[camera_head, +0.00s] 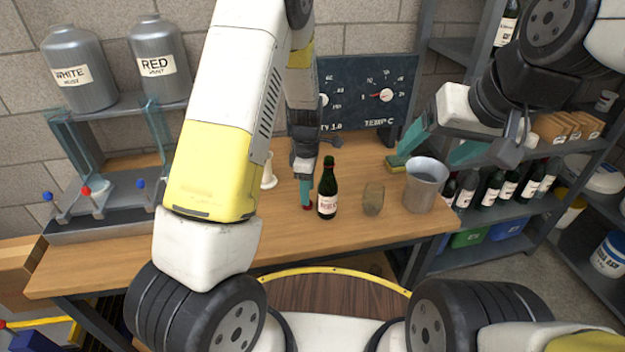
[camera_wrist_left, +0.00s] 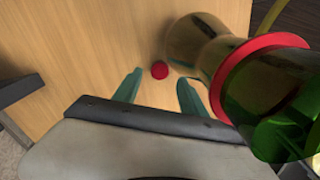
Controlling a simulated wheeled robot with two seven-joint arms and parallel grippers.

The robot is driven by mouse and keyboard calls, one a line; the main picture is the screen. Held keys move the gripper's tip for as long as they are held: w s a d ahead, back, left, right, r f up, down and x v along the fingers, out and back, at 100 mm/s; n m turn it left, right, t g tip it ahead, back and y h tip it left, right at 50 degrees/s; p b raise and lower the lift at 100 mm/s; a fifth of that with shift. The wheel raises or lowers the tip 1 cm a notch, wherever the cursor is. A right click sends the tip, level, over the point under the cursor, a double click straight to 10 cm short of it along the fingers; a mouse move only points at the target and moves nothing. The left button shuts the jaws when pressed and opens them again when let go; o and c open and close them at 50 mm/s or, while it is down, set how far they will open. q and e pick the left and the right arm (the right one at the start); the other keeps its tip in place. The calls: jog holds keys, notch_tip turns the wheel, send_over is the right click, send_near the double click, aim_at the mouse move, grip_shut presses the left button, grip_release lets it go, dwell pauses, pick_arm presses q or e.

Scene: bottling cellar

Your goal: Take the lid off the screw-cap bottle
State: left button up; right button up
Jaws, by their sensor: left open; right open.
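The dark green screw-cap bottle (camera_head: 328,195) stands upright on the wooden workbench, its neck showing no red lid. A small red lid (camera_head: 307,207) lies on the bench just left of the bottle. My left gripper (camera_head: 306,194) points down over the lid, left of the bottle. In the left wrist view the lid (camera_wrist_left: 160,70) lies beyond and between the tips of the open, empty fingers (camera_wrist_left: 159,80). The bottle (camera_wrist_left: 285,125) is close on the right there, with a red band. My right gripper (camera_head: 428,152) is open and empty, raised above the bench's right end.
A brownish cup (camera_head: 373,199) and a grey metal bucket (camera_head: 426,187) stand right of the bottle. A sponge (camera_head: 397,163) lies behind. A white spool-like stand (camera_head: 268,172) is left of the gripper. The bottling rack (camera_head: 115,105) fills the bench's left end. Bare bench shows in front.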

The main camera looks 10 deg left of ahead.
pick_arm(q)
jog(key=s+a+r+m+t+h, duration=0.15)
jog(key=s+r+m, duration=0.3)
jog(key=r, duration=0.75)
jog(key=s+a+r+m+t+h, duration=0.15)
jog(key=s+r+m, duration=0.35)
jog(key=r, duration=0.7)
jog(key=s+a+r+m+t, duration=0.1)
jog(key=s+r+m, duration=0.2)
jog(key=s, duration=0.3)
jog(key=s+a+r+m+t, duration=0.1)
jog(key=s+r+m+t, duration=0.1)
jog(key=s+m, duration=0.3)
jog(key=shift+s+a+r+y, duration=0.15)
jog(key=shift+s+r+y, duration=0.35)
jog(key=shift+s, duration=0.55)
